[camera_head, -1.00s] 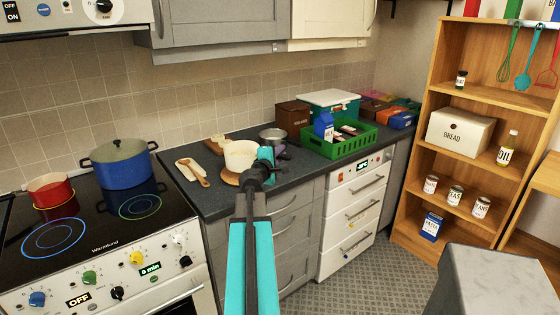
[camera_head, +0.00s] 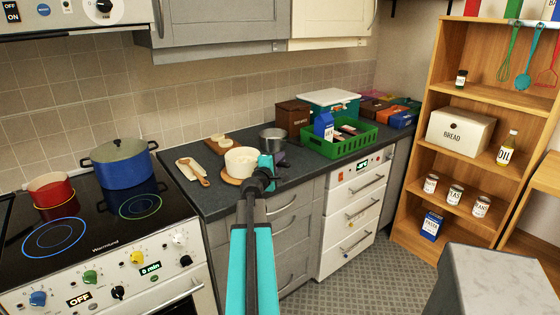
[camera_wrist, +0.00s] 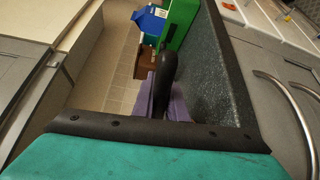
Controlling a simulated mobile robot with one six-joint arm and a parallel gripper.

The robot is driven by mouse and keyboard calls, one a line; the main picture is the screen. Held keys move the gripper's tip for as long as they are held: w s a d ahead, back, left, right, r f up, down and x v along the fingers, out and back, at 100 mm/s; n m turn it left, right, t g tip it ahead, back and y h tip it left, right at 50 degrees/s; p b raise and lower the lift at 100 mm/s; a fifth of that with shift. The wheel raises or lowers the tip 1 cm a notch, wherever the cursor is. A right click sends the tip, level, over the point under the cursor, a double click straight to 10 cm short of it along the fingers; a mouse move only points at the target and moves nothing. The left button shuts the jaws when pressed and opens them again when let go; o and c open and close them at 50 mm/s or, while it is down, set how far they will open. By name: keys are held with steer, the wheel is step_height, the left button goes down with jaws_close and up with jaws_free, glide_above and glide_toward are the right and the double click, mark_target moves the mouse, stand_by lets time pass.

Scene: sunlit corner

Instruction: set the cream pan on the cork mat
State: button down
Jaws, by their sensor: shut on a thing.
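The cream pan (camera_head: 241,161) is upright over the round cork mat (camera_head: 229,177) on the dark counter. The pan looks very low on the mat or touching it; I cannot tell if there is a gap. The mat's left and front rim shows; the pan covers the rest. My gripper (camera_head: 266,171) is at the pan's right side, shut on its handle. In the wrist view a dark handle (camera_wrist: 167,72) stands up past my teal jaw (camera_wrist: 150,160). The pan's cream body is not visible in that view.
A board with a light item (camera_head: 190,172) lies left of the mat. Another small board (camera_head: 216,146) and a steel pot (camera_head: 272,139) stand behind. A purple thing (camera_wrist: 178,108) lies close past my jaws. A green crate (camera_head: 340,146) stands to the right.

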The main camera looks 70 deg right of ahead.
steer(key=c, duration=2.2)
jaws_free()
steer(key=o, duration=0.4)
steer(key=shift+o, duration=0.2)
steer(key=shift+a, duration=0.1)
